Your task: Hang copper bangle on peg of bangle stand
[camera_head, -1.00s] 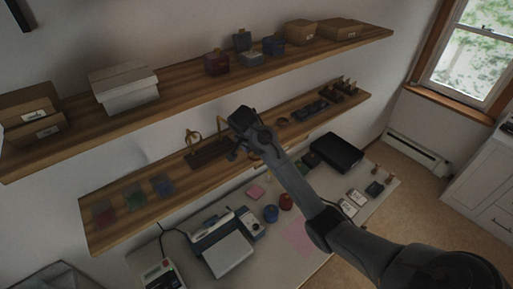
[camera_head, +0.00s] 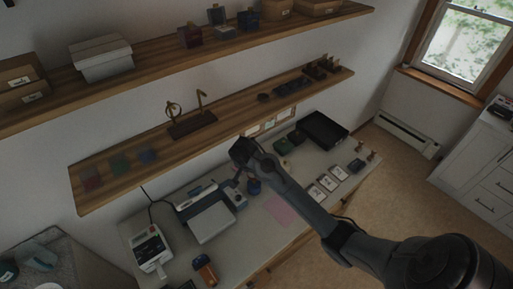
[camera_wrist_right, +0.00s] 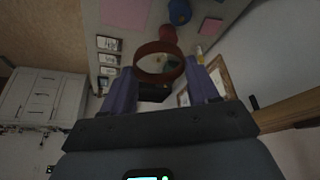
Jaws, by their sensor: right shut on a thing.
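The copper bangle (camera_wrist_right: 160,62) is a reddish-brown ring between the two fingers of my right gripper (camera_wrist_right: 164,82) in the right wrist view. The gripper is shut on it. In the head view my right gripper (camera_head: 238,172) is below and to the right of the bangle stand, in front of the lower shelf and over the desk. The bangle stand (camera_head: 192,126) has a dark base on the lower shelf with two upright pegs. A gold-coloured ring (camera_head: 173,109) is at the left peg. The right peg (camera_head: 201,98) looks bare. My left gripper is not in view.
The lower shelf (camera_head: 120,184) holds coloured squares at its left and small dark items at its right. The upper shelf (camera_head: 150,60) with boxes runs above the stand.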

